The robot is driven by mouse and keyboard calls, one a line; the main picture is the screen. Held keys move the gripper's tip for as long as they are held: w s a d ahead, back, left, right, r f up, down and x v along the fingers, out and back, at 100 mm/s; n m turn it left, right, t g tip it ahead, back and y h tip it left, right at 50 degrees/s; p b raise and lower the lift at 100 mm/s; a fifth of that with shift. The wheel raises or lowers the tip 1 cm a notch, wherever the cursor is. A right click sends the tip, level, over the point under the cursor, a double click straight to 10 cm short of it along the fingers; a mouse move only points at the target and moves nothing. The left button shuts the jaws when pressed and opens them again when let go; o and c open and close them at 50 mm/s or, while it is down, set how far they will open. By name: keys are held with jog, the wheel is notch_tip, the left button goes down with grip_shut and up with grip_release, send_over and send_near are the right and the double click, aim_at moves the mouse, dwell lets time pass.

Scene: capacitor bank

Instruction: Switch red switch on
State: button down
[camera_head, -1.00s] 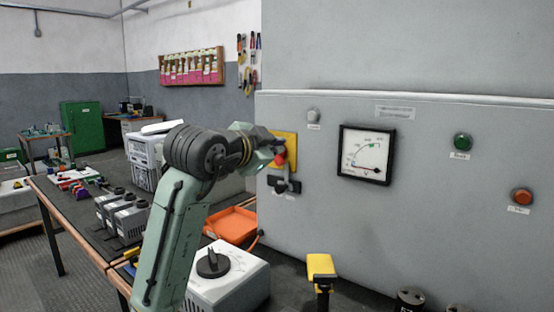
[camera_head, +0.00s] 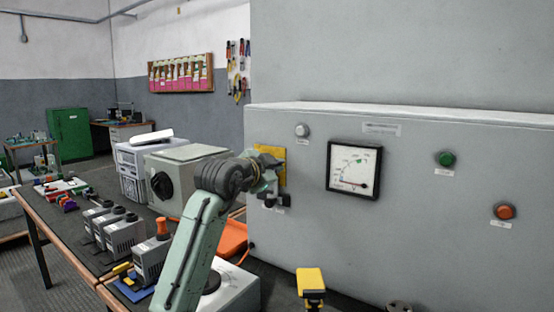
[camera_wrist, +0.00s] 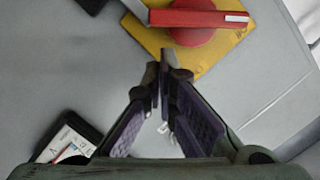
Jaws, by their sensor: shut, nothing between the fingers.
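The red switch (camera_wrist: 195,18) shows at the top of the wrist view. It is a round red knob with a red bar handle, white at one end, lying roughly crosswise in that view. It sits on a yellow plate (camera_wrist: 225,45), which also shows on the grey cabinet in the head view (camera_head: 266,151). My gripper (camera_wrist: 163,62) is shut and empty, its fingertips just below the knob in the wrist view. I cannot tell whether they touch the plate. In the head view my gripper (camera_head: 274,168) is in front of the plate, and the red knob is hidden.
The cabinet (camera_head: 430,240) also carries a meter (camera_head: 353,170), a green button (camera_head: 445,159), an orange-red button (camera_head: 505,210) and a white lamp (camera_head: 302,130). A black fitting (camera_head: 272,200) lies just below the plate. A yellow-topped tool (camera_head: 311,282) stands below, and several boxes crowd the bench.

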jog(key=shift+w+a+f, duration=0.25)
jog(key=shift+a+f, duration=0.15)
jog(key=shift+f, duration=0.1)
jog(key=shift+f+m+t+b, duration=0.4)
jog(key=shift+f+m+b, duration=0.4)
jog(key=shift+m, duration=0.4)
jog(key=a+f+m+t+b, duration=0.1)
jog(key=m+b, duration=0.1)
jog(key=m, duration=0.2)
jog(key=w+a+f+m+b, duration=0.1)
jog(key=m+b, duration=0.2)
jog(key=m, duration=0.1)
jog(key=w+a+f+m+t+b, duration=0.1)
jog(key=f+m+b, duration=0.1)
jog(key=m, duration=0.2)
jog(key=shift+w+t+h, duration=0.15)
jog(key=shift+t+h, duration=0.15)
jog(key=shift+h, duration=0.1)
dwell(1.0)
jog(key=shift+w+a+b, duration=0.3)
jog(key=shift+a+b, duration=0.05)
jog(key=shift+a, duration=0.15)
dwell(0.5)
jog(key=shift+s, duration=0.1)
jog(key=v, duration=1.2)
